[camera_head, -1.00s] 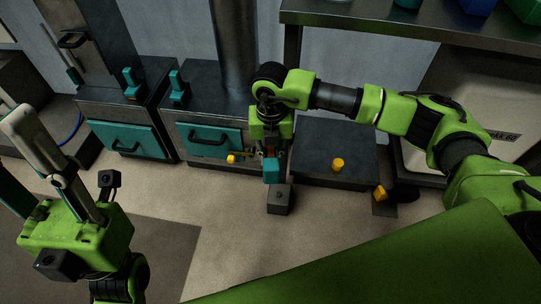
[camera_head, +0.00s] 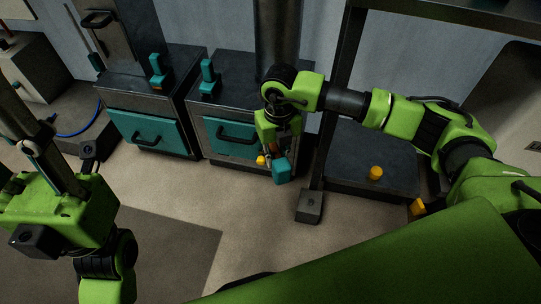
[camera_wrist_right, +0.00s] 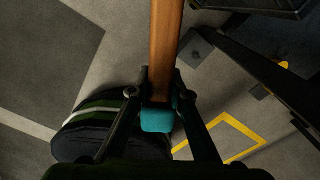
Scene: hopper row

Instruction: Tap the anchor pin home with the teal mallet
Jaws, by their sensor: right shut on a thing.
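My right gripper (camera_head: 281,146) is shut on the teal mallet (camera_head: 281,171); in the head view its teal part hangs below the fingers. In the right wrist view the fingers (camera_wrist_right: 159,100) close around the wooden handle (camera_wrist_right: 166,42), beside a teal block (camera_wrist_right: 157,119). The handle runs out of the top of that picture, so its far end is hidden. A dark foot block (camera_head: 309,205) with a small spot on top stands on the floor, right of the mallet and apart from it. I cannot tell whether that spot is the anchor pin. My left gripper does not show clearly.
Hoppers with teal fronts (camera_head: 155,134) stand behind. Open floor (camera_head: 240,220) lies in front.

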